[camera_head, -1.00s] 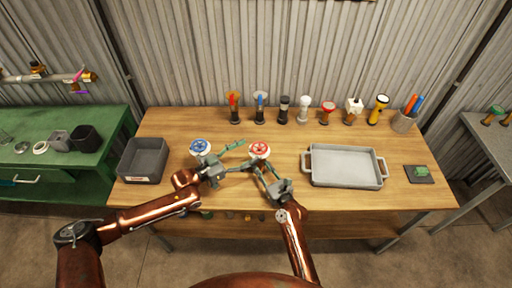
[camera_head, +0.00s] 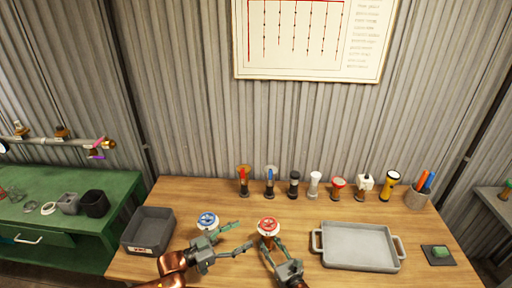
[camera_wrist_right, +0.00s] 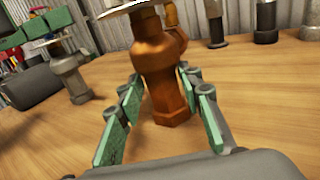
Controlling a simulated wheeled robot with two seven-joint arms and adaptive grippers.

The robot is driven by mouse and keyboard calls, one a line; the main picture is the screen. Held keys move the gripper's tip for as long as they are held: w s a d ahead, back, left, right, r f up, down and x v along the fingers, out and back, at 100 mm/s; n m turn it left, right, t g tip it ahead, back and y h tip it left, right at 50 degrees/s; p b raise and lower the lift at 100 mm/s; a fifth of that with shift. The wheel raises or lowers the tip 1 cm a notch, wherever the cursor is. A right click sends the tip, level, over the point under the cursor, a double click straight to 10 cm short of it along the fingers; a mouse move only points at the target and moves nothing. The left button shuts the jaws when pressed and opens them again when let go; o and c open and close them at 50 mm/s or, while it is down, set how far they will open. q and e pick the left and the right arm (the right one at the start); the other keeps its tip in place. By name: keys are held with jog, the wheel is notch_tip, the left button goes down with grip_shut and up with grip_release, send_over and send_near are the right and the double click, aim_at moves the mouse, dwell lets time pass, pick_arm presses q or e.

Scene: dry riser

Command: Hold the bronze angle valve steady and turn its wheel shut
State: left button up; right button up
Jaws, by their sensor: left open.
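The bronze angle valve (camera_wrist_right: 158,65) stands upright on the table, its hexagonal base near the wood. Its red wheel (camera_head: 268,226) faces up in the head view; only the wheel's underside edge shows in the wrist view. My right gripper (camera_head: 272,248) has its green pads (camera_wrist_right: 160,80) on both sides of the bronze body, their tips against it. My left gripper (camera_head: 243,236) is open and empty, left of the red wheel, one finger pointing at the valve. A grey valve with a blue wheel (camera_head: 208,220) stands beside the left gripper.
A dark bin (camera_head: 150,228) stands at the left and a grey tray (camera_head: 360,262) at the right. A green block (camera_head: 440,252) lies on a dark pad. Bare wood lies behind the wheels.

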jog(key=shift+o, duration=1.1)
jog(key=shift+r, duration=0.1)
